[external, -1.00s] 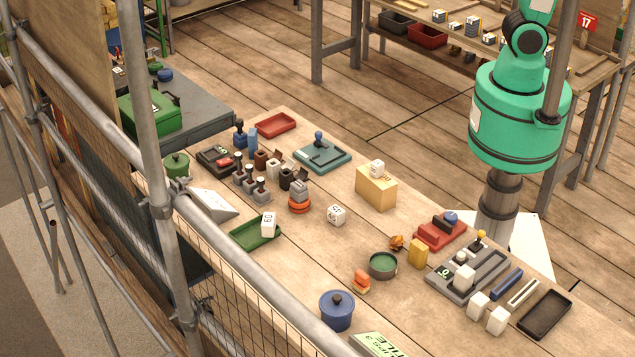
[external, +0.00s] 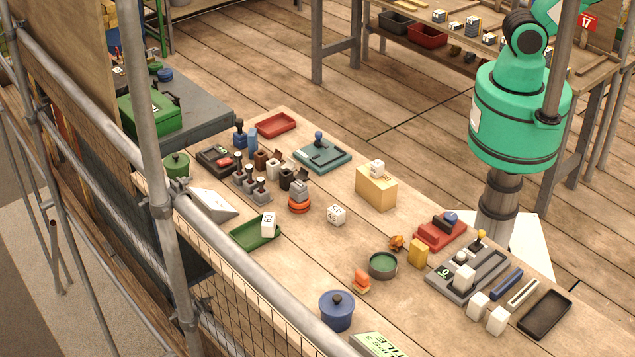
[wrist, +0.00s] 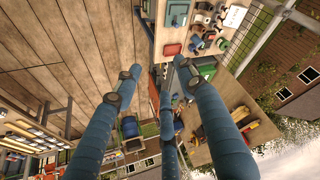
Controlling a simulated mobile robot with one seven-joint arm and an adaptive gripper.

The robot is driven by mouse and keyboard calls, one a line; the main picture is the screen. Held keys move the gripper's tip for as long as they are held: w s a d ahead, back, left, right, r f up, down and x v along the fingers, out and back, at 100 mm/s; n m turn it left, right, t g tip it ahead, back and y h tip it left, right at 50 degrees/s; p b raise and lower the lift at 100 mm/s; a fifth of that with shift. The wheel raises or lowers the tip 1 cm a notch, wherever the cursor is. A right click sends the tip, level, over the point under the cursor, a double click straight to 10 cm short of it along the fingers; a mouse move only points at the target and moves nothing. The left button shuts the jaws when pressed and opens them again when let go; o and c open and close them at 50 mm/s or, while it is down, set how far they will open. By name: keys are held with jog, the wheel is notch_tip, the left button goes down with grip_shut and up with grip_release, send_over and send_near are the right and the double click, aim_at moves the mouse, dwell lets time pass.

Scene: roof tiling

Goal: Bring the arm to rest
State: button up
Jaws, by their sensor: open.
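My arm (external: 520,85), green with dark joint rings, stands at the right behind the workbench in the external view. Its upper part runs out of the top of the picture, so my gripper does not show there. In the wrist view my gripper (wrist: 156,72) shows long blue fingers spread apart, with nothing held between them. The fingers hang in free air, with the workbench (wrist: 190,48) and the plank floor far beyond them.
The long workbench (external: 330,255) carries many small items, among them a blue pot (external: 337,310), a green tray (external: 255,233) and a yellow block (external: 376,188). Scaffold poles (external: 157,150) stand at the left. A second table (external: 460,45) stands behind. Plank floor between is clear.

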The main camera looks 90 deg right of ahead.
jog(key=shift+s+f, duration=0.25)
jog(key=shift+s, duration=0.2)
jog(key=shift+f, duration=0.15)
notch_tip(320, 180, down, 10)
jog(key=b, duration=1)
jog(key=shift+b, duration=0.3)
dwell(0.5)
